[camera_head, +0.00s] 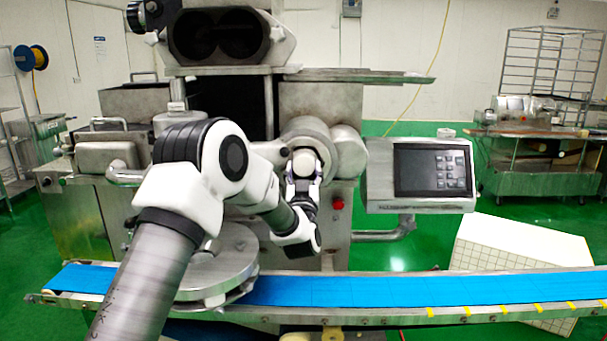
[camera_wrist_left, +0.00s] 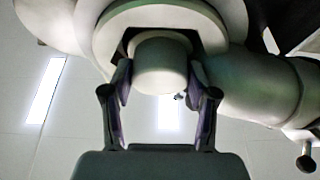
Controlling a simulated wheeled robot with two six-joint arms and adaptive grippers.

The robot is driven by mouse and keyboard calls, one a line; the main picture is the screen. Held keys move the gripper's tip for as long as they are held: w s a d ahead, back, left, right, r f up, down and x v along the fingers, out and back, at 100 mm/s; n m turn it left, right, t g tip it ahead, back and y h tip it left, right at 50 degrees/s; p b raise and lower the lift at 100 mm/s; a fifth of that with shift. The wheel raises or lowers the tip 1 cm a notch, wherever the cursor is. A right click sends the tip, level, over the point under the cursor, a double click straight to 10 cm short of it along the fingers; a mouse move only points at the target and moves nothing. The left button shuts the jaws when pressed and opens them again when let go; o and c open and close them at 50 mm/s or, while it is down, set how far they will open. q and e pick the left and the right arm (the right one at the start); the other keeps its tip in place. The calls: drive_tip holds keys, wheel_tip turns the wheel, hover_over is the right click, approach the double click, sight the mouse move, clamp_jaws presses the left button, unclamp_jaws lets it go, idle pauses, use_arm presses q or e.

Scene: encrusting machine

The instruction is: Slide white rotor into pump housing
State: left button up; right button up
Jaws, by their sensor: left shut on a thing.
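The white rotor (camera_head: 305,163) shows as a pale round end at the mouth of the pump housing (camera_head: 304,133), the metal cylinder on the machine's front. My left gripper (camera_head: 304,178) is shut on the rotor from below. In the left wrist view the rotor (camera_wrist_left: 160,66) is between the two fingers of the left gripper (camera_wrist_left: 160,88), and its far part goes into the dark opening of the housing (camera_wrist_left: 108,36). How deep it sits inside is hidden. My right gripper is not in view.
A blue conveyor belt (camera_head: 400,290) runs across the front below the housing. A control panel (camera_head: 432,174) stands to the right, with a red button (camera_head: 338,204) between. A round metal table (camera_head: 215,268) is beneath my left arm. A white box (camera_head: 515,250) is at right.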

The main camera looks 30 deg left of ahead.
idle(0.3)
use_arm(q)
drive_tip(key=o, duration=1.5)
drive_tip(key=shift+o, duration=1.1)
drive_tip(key=b+v, duration=0.3)
drive_tip(key=v, duration=0.4)
drive_tip(key=shift+s+b, duration=0.25)
drive_tip(key=shift+b, duration=0.1)
drive_tip(key=shift+d, duration=0.1)
